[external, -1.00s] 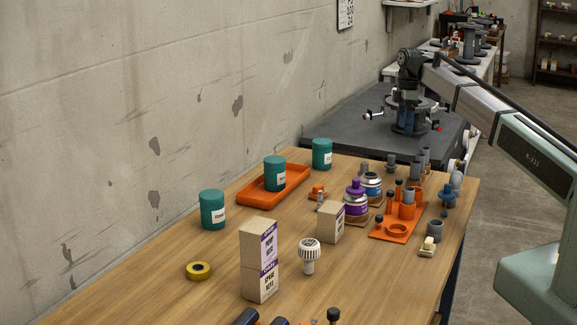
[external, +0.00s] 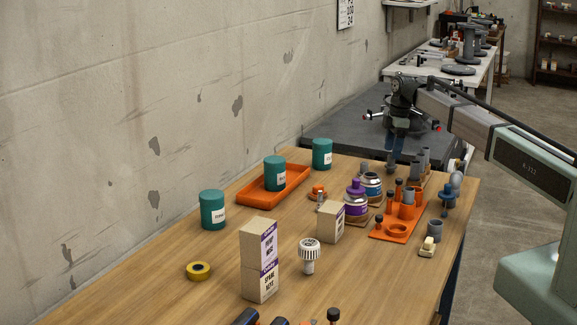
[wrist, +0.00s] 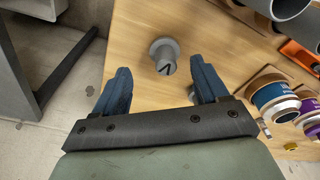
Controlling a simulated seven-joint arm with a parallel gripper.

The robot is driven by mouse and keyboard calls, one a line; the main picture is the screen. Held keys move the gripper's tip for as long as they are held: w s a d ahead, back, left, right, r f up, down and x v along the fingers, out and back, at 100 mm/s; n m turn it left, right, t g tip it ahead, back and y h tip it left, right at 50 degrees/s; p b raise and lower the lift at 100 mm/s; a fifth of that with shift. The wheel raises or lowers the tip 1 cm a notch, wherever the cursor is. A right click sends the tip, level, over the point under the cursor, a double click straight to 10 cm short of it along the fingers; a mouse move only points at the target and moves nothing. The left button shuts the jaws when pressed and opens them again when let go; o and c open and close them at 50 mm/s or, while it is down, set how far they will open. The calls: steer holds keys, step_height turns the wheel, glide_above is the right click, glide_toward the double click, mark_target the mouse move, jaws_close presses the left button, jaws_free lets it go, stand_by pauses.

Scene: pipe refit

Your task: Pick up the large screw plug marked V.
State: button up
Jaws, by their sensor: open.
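The large grey screw plug (wrist: 163,52) stands on the wooden table near its edge in the wrist view. It has a round flange, and a dark V shows on its near end. My open gripper (wrist: 159,65) has its blue fingers on either side of the plug's line, with the plug between and just beyond the tips. The fingers do not visibly touch it. In the external view my gripper (external: 395,158) points down at the far end of the table, and the plug there is largely hidden by the fingers.
Grey pipe pieces (external: 422,162) stand close to the right of my gripper. A teal jar (external: 321,154) stands to the left. A dark bench (external: 345,135) lies behind.

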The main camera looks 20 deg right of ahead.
mark_target(390, 165)
steer(key=shift+s+a+f, duration=0.1)
steer(key=shift+a+f, duration=0.05)
steer(key=shift+f, duration=0.7)
steer(key=shift+s+a+f, duration=0.1)
steer(key=shift+a+f, duration=0.05)
steer(key=shift+f, duration=0.7)
steer(key=shift+s+a+f, duration=0.1)
steer(key=shift+a+f, duration=0.05)
steer(key=shift+f, duration=0.7)
steer(key=shift+c, duration=0.2)
steer(key=c, duration=1.1)
